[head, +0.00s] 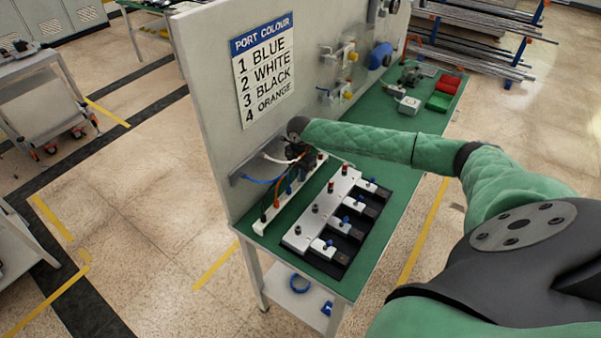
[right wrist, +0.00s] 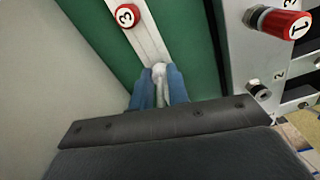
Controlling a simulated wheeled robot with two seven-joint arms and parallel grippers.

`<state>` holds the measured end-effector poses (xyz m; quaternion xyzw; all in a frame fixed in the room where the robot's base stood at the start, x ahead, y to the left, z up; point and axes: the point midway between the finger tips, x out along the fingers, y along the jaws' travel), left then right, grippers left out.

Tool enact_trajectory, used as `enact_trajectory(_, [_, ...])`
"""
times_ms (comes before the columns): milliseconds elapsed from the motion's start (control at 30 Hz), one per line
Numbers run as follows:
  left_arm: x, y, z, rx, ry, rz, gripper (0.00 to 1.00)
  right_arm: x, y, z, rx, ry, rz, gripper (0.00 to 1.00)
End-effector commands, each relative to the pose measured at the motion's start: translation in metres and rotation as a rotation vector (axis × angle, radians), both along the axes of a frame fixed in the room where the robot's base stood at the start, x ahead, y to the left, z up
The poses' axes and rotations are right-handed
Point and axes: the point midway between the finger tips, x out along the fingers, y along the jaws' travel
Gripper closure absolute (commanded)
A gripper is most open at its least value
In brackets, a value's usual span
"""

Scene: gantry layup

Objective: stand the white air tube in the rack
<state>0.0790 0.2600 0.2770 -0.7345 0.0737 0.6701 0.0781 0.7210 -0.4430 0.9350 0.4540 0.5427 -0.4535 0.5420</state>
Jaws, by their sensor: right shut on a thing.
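The white air tube (head: 277,159) shows in the head view as a short pale length beside my right gripper (head: 299,160), at the panel. In the right wrist view my right gripper (right wrist: 158,88) has its blue fingers shut on the white tube's pale end (right wrist: 159,72). That end is over or at a white strip, which may be the rack (right wrist: 146,36); I cannot tell whether it touches. In the head view the white strip (head: 262,224) runs along the bench beside the panel. My left gripper is not in view.
A blue tube (head: 256,180) and an orange tube (head: 277,196) run close by. A grey block (head: 322,210) with black and red knobs lies to the right. A panel sign (head: 265,70) lists blue, white, black, orange. Red and green bins (head: 440,101) stand at the bench's far end.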

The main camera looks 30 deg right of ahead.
Motion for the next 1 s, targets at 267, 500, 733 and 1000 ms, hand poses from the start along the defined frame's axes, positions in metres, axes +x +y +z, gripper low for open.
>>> enact_trajectory(267, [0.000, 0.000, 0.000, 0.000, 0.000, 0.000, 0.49, 0.000, 0.000, -0.002, 0.000, 0.000, 0.000, 0.58])
enact_trajectory(500, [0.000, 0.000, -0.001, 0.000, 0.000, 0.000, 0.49, 0.000, 0.000, -0.001, 0.000, 0.000, 0.000, 0.58])
enact_trajectory(733, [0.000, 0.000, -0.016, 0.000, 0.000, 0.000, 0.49, 0.001, -0.001, 0.017, 0.000, -0.003, 0.001, 0.58])
enact_trajectory(1000, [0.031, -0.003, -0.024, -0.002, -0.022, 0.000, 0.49, 0.001, -0.001, 0.058, -0.001, -0.002, 0.000, 0.58])
